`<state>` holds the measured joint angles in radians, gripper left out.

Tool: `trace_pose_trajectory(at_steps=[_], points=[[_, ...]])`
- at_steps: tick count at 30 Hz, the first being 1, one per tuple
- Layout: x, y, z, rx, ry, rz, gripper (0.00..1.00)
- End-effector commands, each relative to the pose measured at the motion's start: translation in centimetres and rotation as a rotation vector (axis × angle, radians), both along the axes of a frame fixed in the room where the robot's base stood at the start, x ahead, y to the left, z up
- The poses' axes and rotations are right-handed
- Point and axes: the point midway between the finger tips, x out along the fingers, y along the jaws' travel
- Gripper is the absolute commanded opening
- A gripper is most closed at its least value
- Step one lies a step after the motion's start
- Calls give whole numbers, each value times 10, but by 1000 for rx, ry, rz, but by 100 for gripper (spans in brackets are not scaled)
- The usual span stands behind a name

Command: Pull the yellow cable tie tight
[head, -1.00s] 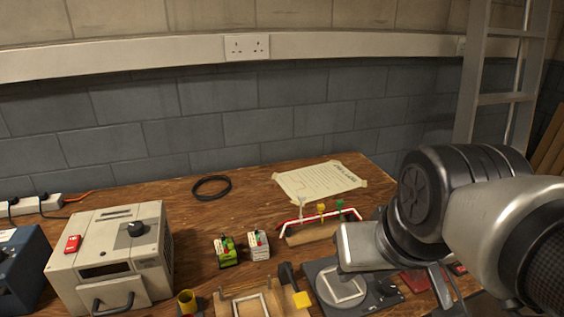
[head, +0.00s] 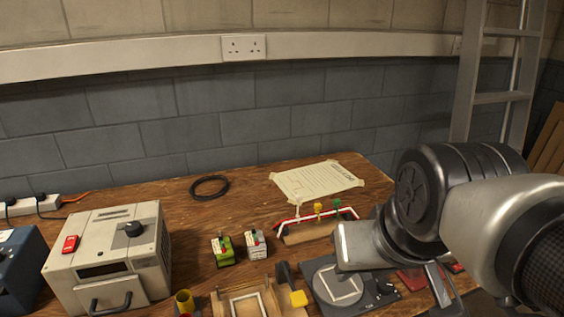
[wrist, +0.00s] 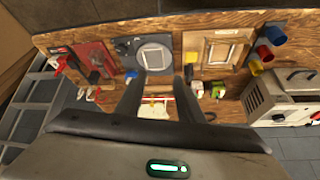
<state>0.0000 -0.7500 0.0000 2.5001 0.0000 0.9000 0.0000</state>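The yellow cable tie (head: 318,208) stands up from a red and white cable bundle (head: 343,212) at the back of the bench, between a white tie (head: 298,211) and a green tie (head: 338,205). The bundle runs over a wooden block (head: 310,232). In the wrist view my gripper (wrist: 163,72) is open, with its two dark fingers apart and nothing between them. Part of the bundle shows behind the fingers, and I cannot make out the yellow tie clearly there. In the head view my arm hides the fingers.
A round-plated dark device (head: 340,284) and a wooden frame fixture (head: 245,302) stand in front of the bundle. Small green and white blocks (head: 224,250) are to its left. A beige machine (head: 108,258) stands further left. A taped paper (head: 318,181) lies behind.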

Motion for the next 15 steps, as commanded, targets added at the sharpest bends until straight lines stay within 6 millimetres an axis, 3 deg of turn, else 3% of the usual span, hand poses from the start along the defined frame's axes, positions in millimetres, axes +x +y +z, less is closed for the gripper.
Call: trace_pose_trajectory(at_steps=[15], points=[[3, 0, 4, 3, 4, -8, 31]])
